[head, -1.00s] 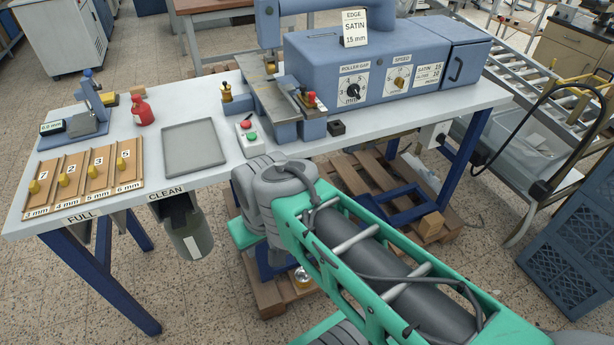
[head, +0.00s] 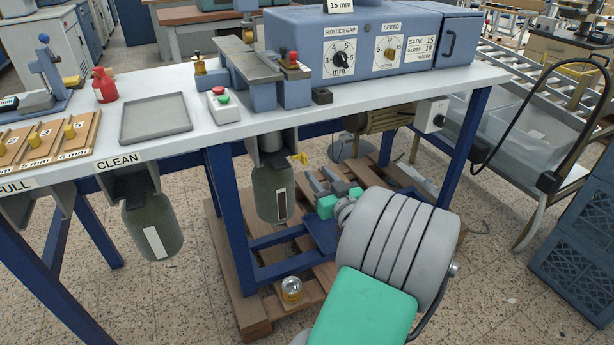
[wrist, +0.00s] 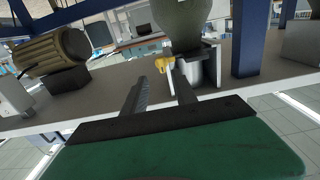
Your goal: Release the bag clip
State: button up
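The bag clip is a small yellow lever (head: 300,158) at the neck of a grey-green bag (head: 273,192) that hangs under the table below the machine. The wrist view, which looks upside down, shows the yellow clip (wrist: 165,64) beside a grey metal collar (wrist: 198,68), with the bag (wrist: 180,20) at the top. My gripper (head: 321,180) is right of the bag and a little below the clip, fingers pointing towards it. In the wrist view its two fingers (wrist: 158,90) are apart with nothing held between them. The clip appears beyond the fingertips, not touched.
The white table (head: 360,114) is above my gripper, and a blue table leg (head: 227,210) stands left of the bag. A ribbed motor (head: 380,119) is mounted under the table to the right. Another bag (head: 152,225) hangs under the CLEAN label. A wooden pallet (head: 250,310) lies below.

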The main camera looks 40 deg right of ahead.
aim_at(306, 160)
jog(key=x, duration=0.7)
jog(key=shift+w+a+r, duration=0.1)
jog(key=shift+w+r, duration=0.05)
grip_shut()
